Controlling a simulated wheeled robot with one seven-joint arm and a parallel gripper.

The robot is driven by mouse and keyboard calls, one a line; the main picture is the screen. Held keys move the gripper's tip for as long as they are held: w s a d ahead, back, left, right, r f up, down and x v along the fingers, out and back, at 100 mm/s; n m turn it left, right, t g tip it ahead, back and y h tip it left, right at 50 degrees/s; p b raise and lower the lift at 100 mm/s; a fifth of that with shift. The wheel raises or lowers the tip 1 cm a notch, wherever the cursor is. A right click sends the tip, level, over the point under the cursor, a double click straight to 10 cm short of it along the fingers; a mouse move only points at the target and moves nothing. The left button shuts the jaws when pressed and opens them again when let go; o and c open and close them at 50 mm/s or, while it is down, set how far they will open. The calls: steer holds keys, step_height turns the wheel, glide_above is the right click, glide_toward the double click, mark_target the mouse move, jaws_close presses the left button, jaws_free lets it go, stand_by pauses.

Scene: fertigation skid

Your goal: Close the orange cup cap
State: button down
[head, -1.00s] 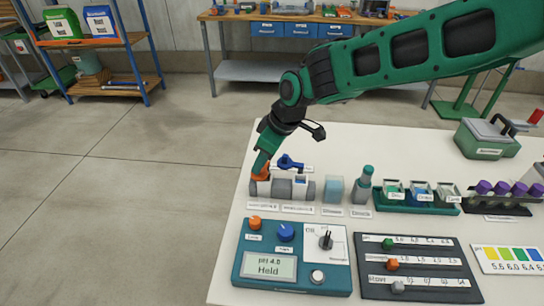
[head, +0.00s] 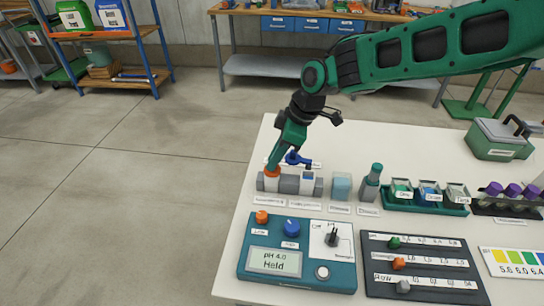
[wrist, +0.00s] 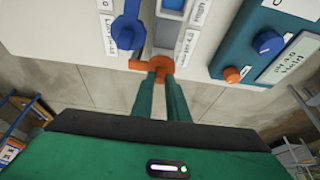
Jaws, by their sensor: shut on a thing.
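The orange cup cap (head: 272,172) is at the left end of a grey cup holder (head: 290,184), on top of a white cup (head: 271,184). In the wrist view the orange cap (wrist: 160,65) shows between my fingertips, with an orange arm reaching left. My gripper (head: 273,166) comes down from above and is shut on the cap. The fingers hide part of the cap, so I cannot tell whether it is fully seated. A second cup (head: 307,181) in the holder stands open, with a blue cap (head: 296,158) behind it.
A clear blue container (head: 341,186) and a grey-green bottle (head: 371,184) stand right of the holder. A teal meter box (head: 298,252) with knobs and a dark slider board (head: 420,268) lie in front. The table's left edge is close by.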

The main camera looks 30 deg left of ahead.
steer(key=shift+s+d, duration=0.1)
steer(key=shift+s, duration=0.05)
steer(key=c, duration=1.7)
jaws_free()
steer(key=v, duration=1)
steer(key=shift+d+r, duration=0.1)
steer(key=shift+r, duration=0.3)
